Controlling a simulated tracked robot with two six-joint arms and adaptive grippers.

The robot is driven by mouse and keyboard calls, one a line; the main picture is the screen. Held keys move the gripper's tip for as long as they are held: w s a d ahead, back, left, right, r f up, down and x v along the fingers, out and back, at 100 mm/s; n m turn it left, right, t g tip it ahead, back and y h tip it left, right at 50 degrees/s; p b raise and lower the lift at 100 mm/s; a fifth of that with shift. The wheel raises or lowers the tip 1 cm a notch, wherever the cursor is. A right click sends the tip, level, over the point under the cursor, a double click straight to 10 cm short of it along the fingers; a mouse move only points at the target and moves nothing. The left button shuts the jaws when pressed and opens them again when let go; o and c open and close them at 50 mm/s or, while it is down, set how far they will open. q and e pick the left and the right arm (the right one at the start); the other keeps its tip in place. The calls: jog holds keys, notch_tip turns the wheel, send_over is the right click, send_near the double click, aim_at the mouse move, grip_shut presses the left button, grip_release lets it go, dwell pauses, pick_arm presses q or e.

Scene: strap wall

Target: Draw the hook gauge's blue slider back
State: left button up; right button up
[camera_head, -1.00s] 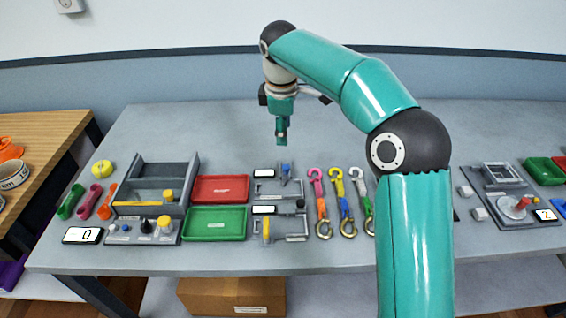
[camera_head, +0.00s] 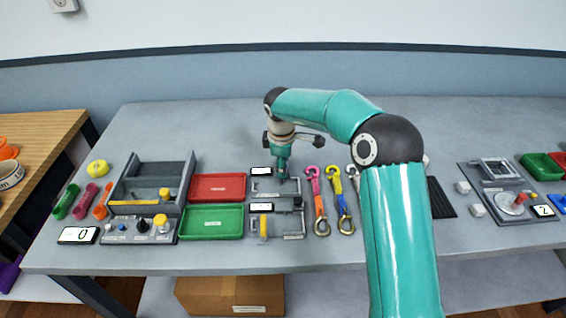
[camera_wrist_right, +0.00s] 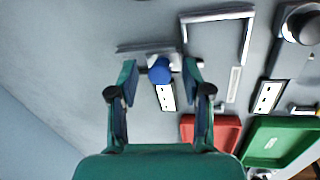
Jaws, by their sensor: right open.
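The hook gauge (camera_head: 291,194) lies on the table right of the red tray, with a grey frame and a small white display (camera_head: 261,171). In the right wrist view its blue slider (camera_wrist_right: 159,72) shows as a round blue knob beside the frame (camera_wrist_right: 247,35) and display (camera_wrist_right: 166,97). My right gripper (camera_head: 283,175) points down over the gauge and hides the slider in the head view. In the wrist view its open fingers (camera_wrist_right: 160,70) stand on either side of the blue knob; contact cannot be told. My left gripper is not in view.
A second gauge with a yellow part (camera_head: 263,227) lies just in front. The red tray (camera_head: 218,187) and green tray (camera_head: 213,222) are to the left. Several hooked straps (camera_head: 337,187) lie to the right. The table behind is clear.

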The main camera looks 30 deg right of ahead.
grip_shut()
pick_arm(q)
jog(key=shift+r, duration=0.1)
pick_arm(e)
jog(key=shift+d+r, duration=0.1)
jog(key=shift+w+d+r+p, duration=0.15)
jog(key=shift+w+p, duration=0.15)
jog(key=shift+p, duration=0.2)
jog(key=shift+w+d+p, duration=0.3)
jog(key=shift+w, duration=0.25)
jog(key=shift+w+d+p, duration=0.25)
jog(key=shift+w+p, duration=0.05)
jog(key=shift+w, duration=0.2)
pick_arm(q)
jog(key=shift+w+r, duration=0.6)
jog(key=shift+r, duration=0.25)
pick_arm(e)
jog(key=shift+s, duration=0.1)
